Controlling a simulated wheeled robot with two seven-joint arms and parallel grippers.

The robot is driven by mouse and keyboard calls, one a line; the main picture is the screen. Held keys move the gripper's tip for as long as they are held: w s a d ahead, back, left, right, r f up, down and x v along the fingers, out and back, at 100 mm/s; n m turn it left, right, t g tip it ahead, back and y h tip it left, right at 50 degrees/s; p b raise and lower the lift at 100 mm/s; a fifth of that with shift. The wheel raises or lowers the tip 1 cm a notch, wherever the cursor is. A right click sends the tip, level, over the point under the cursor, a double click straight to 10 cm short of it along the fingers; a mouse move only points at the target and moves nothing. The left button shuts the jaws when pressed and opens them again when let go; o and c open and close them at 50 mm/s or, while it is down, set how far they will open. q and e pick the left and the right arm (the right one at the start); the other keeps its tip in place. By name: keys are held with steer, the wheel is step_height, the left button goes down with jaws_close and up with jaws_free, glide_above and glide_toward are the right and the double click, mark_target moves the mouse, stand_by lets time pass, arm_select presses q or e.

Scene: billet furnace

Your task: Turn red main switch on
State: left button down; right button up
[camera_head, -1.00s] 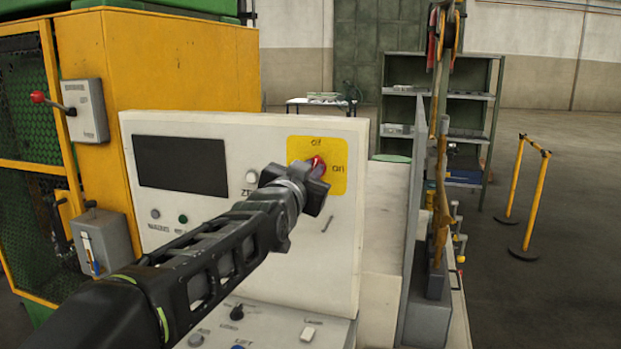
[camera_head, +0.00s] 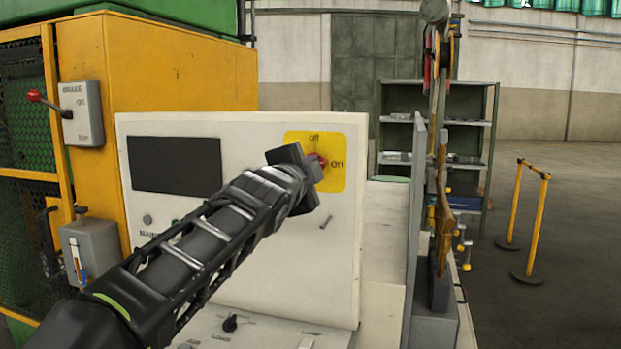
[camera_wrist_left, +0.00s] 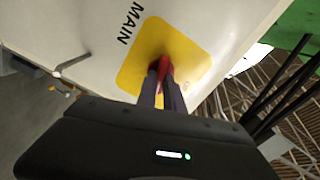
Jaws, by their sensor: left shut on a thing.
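The red main switch (camera_head: 318,161) sits on a yellow plate (camera_head: 331,183) marked "off" at the top and "on" at the right, on the white control panel (camera_head: 270,240). My left gripper (camera_head: 312,166) reaches it from the lower left and partly hides it. In the left wrist view the gripper fingers (camera_wrist_left: 163,88) are shut on the red switch (camera_wrist_left: 163,68), in front of the yellow plate and near the word "MAIN". The switch's exact pointing direction is mostly hidden by the fingers. My right gripper is not in view.
A dark screen (camera_head: 174,165) is left of the switch. A grey box with a red-knobbed lever (camera_head: 35,96) is on the yellow cabinet. Open floor with a yellow barrier (camera_head: 530,220) lies at the right.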

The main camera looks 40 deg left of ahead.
arm_select(q)
steer(key=shift+f+m+b, duration=0.15)
steer(key=shift+m+b, duration=0.25)
steer(key=shift+m, duration=1.6)
steer(key=c, duration=1.5)
jaws_free()
steer(key=shift+o, duration=0.2)
steer(key=v, duration=0.7)
steer(key=shift+s+d+b, duration=0.15)
steer(key=shift+s+b, duration=0.2)
steer(key=shift+b, duration=0.1)
